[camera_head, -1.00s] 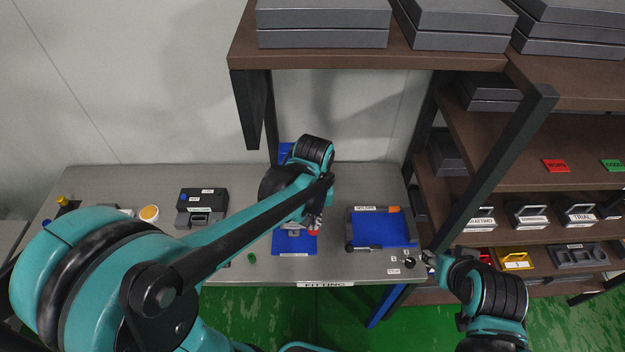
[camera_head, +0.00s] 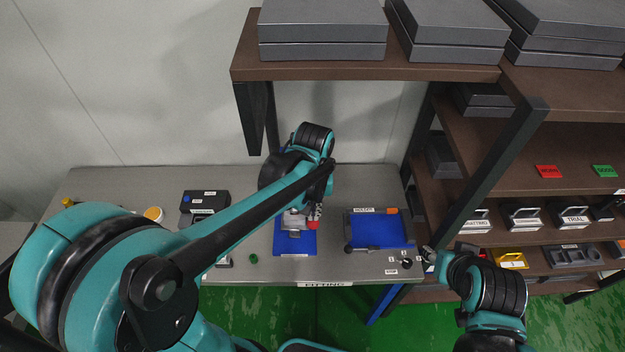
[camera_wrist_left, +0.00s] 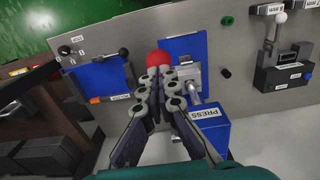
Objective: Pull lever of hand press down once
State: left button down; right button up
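The hand press has a blue base plate (camera_head: 295,243) on the table. In the left wrist view its blue body (camera_wrist_left: 212,128) carries a PRESS label, beside grey metal parts. Its lever ends in a red ball knob (camera_head: 313,225), also seen in the left wrist view (camera_wrist_left: 157,60). My left gripper (camera_head: 316,210) is at the knob. In the left wrist view its fingers (camera_wrist_left: 160,78) converge just below the knob, closed on the lever end; the lever rod is hidden behind them. My right gripper (camera_head: 430,256) is by the table's right front corner, too small to read.
A blue tray-like fixture (camera_head: 380,230) lies right of the press. A black device (camera_head: 205,202) stands to its left, and a small green part (camera_head: 253,258) lies near the front edge. A shelf rack (camera_head: 530,175) with bins stands at the right.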

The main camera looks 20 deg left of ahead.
pick_arm(q)
notch_tip(320, 180, up, 14)
jog(key=w+p, duration=0.2)
jog(key=p, duration=0.7)
jog(key=shift+w+a+p, duration=0.3)
jog(key=shift+w+a, duration=0.1)
dwell(0.3)
jog(key=s+a+r+m+t, duration=0.1)
jog(key=s+a+m+t, duration=0.15)
jog(key=s, duration=0.25)
jog(key=s+a+r+m+t, duration=0.1)
jog(key=s+a+t, duration=0.1)
jog(key=s+t, duration=0.25)
notch_tip(320, 180, down, 28)
jog(key=b, duration=2.8)
jog(key=shift+s+f+b, duration=0.15)
jog(key=shift+s+b, duration=0.2)
jog(key=shift+s, duration=0.05)
jog(key=shift+a, duration=0.1)
